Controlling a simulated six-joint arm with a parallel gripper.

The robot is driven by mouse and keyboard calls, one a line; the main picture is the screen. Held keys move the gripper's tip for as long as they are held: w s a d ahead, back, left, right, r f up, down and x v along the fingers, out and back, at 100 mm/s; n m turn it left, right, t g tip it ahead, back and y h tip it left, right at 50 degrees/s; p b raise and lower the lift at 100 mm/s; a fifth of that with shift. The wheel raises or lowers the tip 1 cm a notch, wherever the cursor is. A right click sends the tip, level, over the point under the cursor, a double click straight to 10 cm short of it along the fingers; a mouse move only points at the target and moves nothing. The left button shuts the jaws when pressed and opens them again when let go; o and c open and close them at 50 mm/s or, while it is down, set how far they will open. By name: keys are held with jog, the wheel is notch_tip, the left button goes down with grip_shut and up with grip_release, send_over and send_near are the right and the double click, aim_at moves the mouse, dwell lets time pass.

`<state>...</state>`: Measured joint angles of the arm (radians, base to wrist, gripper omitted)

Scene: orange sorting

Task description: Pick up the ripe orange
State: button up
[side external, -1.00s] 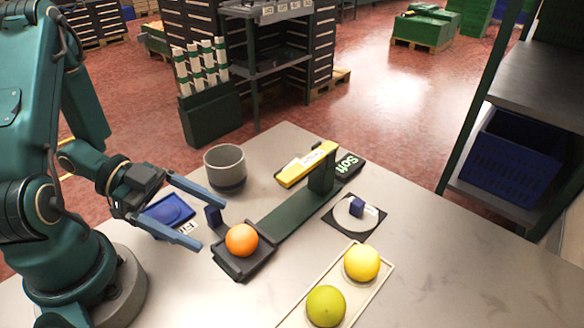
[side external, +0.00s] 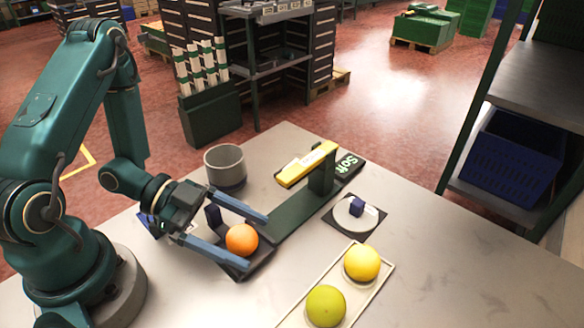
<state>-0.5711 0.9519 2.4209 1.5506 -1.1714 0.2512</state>
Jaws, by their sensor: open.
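The ripe orange (side external: 242,240) is a round orange fruit resting on the dark tray (side external: 262,262) at the near end of a dark green track. The orange lies between the two fingers. I cannot tell whether either finger touches it.
A yellow fruit (side external: 362,263) and a green fruit (side external: 326,306) lie in a pale tray (side external: 382,283) to the right. A yellow-topped post (side external: 320,178) stands on the track (side external: 290,215). A grey cup (side external: 225,168) stands behind my gripper. The right of the table is clear.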

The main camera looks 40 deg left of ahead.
jog(key=c, duration=1.4)
jog(key=shift+c, duration=0.2)
jog(key=shift+r, duration=0.1)
